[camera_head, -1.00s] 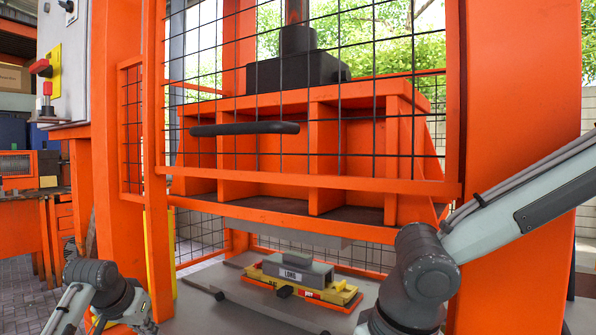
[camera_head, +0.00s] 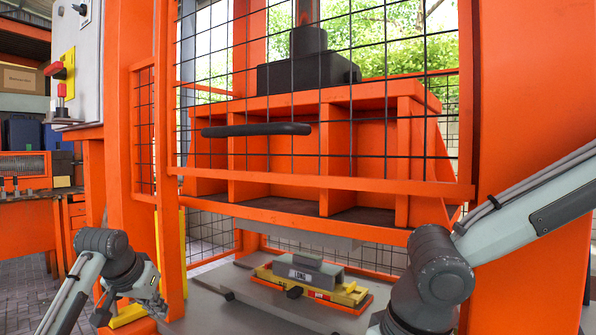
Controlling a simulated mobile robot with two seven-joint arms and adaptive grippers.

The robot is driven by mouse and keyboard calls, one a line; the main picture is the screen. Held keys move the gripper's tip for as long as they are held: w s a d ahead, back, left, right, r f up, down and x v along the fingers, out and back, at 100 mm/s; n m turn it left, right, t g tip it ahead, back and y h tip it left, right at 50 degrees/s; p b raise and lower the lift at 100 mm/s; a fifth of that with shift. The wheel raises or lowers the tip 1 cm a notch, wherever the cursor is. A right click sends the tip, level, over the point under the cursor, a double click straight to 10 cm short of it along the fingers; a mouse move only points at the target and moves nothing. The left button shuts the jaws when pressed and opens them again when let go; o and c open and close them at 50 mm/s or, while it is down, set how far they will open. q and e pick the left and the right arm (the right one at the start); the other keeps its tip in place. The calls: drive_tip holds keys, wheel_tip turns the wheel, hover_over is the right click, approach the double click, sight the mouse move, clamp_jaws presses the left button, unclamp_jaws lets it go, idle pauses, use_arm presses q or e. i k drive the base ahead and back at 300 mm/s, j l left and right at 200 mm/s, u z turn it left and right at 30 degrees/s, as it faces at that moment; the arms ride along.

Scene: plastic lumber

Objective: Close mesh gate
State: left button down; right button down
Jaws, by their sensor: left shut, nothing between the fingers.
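The mesh gate (camera_head: 330,183) is a black wire grid in an orange frame across the front of the orange press. Its bottom rail is at mid-height, and the opening below it is uncovered. A black horizontal bar handle (camera_head: 257,130) is on the gate's left half. My left gripper (camera_head: 154,306) is at the lower left, in front of the press's left post, below the gate and apart from the handle. Its fingers are small in view; it is shut and empty. My right arm comes in from the right, but its gripper is out of the frame.
A yellow and grey mould (camera_head: 314,279) lies on the grey press bed (camera_head: 240,315) beneath the orange ram (camera_head: 300,207). A control box (camera_head: 78,60) with red switches hangs upper left. The thick right post (camera_head: 524,110) stands behind my right arm.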

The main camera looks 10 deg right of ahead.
sight(464, 191)
drive_tip(key=k, duration=1.5)
